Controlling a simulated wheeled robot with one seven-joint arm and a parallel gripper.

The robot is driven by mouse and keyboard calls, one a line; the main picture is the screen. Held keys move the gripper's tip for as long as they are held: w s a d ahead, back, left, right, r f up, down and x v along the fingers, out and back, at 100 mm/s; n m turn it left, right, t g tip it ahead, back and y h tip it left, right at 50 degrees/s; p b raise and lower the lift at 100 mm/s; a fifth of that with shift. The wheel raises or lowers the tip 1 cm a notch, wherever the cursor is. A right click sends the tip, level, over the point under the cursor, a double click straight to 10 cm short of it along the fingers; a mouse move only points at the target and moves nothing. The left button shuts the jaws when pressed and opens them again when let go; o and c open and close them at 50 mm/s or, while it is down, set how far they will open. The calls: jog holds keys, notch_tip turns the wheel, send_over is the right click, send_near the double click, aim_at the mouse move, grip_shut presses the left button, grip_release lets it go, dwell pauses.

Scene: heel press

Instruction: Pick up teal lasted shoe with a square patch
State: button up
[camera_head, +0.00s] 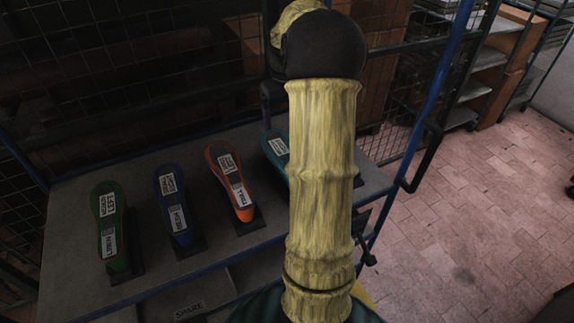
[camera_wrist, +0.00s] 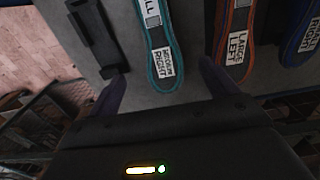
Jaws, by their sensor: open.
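The teal lasted shoe (camera_wrist: 154,28) points into the wrist view from the top, with white labels; one reads MEDIUM RIGHT. In the head view the teal shoe (camera_head: 275,142) is partly hidden behind my yellow-sleeved arm. My gripper (camera_wrist: 160,82) is open, one finger to the left of the shoe's near end and one to the right, with nothing held. Whether the fingers are level with the shoe or above it is unclear.
An orange shoe (camera_head: 231,180) stands beside the teal one, close to my right finger in the wrist view. Blue (camera_head: 173,205) and green (camera_head: 110,228) shoes stand farther left on the grey shelf (camera_head: 75,205). An empty black holder (camera_wrist: 92,38) is left of the teal shoe.

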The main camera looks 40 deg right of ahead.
aim_at(275, 143)
notch_tip(275, 143, down, 12)
jog(key=p, duration=0.2)
jog(key=shift+f+p, duration=0.1)
jog(key=shift+p, duration=0.3)
jog(key=shift+w+d+f+p, duration=0.1)
jog(key=shift+f+p, duration=1.15)
jog(key=shift+f, duration=1.35)
jog(key=shift+c, duration=0.3)
jog(key=c, duration=1.5)
jog(key=shift+r, duration=0.1)
jog(key=shift+c, duration=0.2)
